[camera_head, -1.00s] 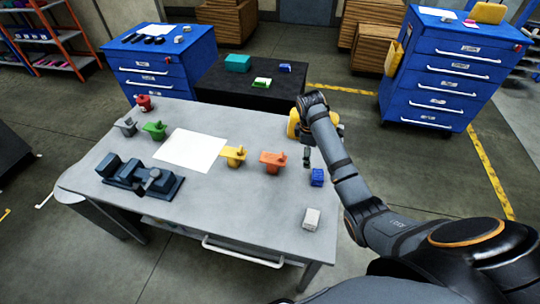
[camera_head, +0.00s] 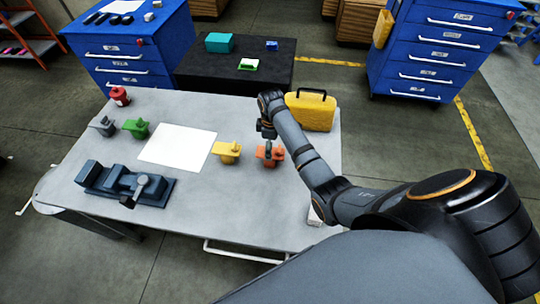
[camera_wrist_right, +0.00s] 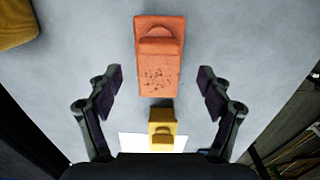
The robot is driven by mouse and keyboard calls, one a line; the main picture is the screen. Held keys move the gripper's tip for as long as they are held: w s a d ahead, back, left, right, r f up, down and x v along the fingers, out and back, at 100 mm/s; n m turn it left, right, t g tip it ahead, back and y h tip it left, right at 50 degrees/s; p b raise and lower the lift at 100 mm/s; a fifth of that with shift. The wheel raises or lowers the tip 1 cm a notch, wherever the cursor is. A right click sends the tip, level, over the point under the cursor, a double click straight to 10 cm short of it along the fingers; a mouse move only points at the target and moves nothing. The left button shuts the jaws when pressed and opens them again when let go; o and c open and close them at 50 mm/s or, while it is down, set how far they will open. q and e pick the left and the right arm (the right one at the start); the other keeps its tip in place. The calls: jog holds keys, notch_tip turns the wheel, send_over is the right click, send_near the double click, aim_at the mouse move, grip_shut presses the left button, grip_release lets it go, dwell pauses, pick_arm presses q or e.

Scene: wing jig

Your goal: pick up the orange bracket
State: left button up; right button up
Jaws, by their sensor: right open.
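The orange bracket (camera_head: 276,160) stands on the grey table (camera_head: 240,195), right of the yellow bracket (camera_head: 227,153). My right gripper (camera_head: 267,148) is above the orange bracket, pointing down, and partly covers it in the head view. In the right wrist view the orange bracket (camera_wrist_right: 158,65) lies between and beyond the two spread fingers of my right gripper (camera_wrist_right: 160,80). The jaws are open, with clear gaps on both sides, and do not touch it. My left gripper is not in view.
The yellow bracket (camera_wrist_right: 161,120) is close beside, along the same line. A yellow case (camera_head: 312,112) stands behind my forearm. A white sheet (camera_head: 178,146), green bracket (camera_head: 137,128), grey bracket (camera_head: 103,126), red part (camera_head: 120,96) and dark vise (camera_head: 125,185) occupy the left side.

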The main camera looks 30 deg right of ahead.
notch_tip(320, 180, down, 2)
jog(key=shift+f+p, duration=0.25)
jog(key=shift+p, duration=0.15)
jog(key=shift+f, duration=0.95)
jog(key=shift+w+f, duration=0.1)
jog(key=c, duration=1.5)
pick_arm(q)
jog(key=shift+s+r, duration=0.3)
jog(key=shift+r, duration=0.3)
pick_arm(e)
jog(key=shift+c, duration=0.2)
